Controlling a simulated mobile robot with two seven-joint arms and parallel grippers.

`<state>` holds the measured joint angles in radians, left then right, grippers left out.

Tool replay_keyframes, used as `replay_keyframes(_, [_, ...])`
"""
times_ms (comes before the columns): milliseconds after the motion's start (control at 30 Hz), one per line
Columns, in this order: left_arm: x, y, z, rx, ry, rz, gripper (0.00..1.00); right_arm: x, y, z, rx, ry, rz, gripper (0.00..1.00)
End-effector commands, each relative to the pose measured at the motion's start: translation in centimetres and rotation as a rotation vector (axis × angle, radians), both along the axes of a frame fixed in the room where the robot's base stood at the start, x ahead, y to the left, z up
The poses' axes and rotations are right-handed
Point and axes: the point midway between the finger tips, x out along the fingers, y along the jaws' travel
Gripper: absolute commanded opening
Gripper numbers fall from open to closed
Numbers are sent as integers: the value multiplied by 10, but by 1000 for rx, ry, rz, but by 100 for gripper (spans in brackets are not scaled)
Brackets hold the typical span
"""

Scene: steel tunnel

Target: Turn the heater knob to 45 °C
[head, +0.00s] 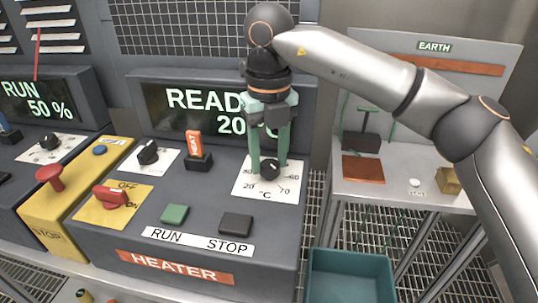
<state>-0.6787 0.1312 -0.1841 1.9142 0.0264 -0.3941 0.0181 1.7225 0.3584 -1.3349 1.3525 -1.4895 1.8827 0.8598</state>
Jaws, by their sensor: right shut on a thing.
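The heater knob (270,170) is a small black dial on a white plate (245,190) marked around it with 20, 30, 60, 70 and °C. My right gripper (269,168) reaches down from above with its two green fingers on either side of the knob and is shut on it. The exact setting of the knob's pointer is hard to read. The heater console (130,236) has a dark display (170,115) reading "READ..." and "20...", partly hidden behind my right gripper. My left gripper is not in view.
On the console are an orange HEAT switch (196,148), a red OFF/ON switch (112,197), another black knob (148,152), a green button (174,214) and a black button (236,224). A teal bin (349,265) stands at the lower right, below the EARTH bench (400,190).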

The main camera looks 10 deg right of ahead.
Motion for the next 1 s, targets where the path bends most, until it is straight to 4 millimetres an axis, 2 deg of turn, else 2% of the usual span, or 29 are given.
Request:
replay_keyframes(67, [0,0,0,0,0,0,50,0,0,2,0,-3,-1,0])
replay_keyframes(100, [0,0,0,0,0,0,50,0,0,2,1,-3,0,50])
replay_keyframes(333, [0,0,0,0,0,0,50,0,0,1,0,-2,0,76])
replay_keyframes(667, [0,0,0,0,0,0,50,0,0,4,0,-2,1,78])
replay_keyframes(767, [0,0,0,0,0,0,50,1,0,15,1,-4,0,78])
replay_keyframes(1000, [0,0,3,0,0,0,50,1,1,67,2,-6,-1,78])
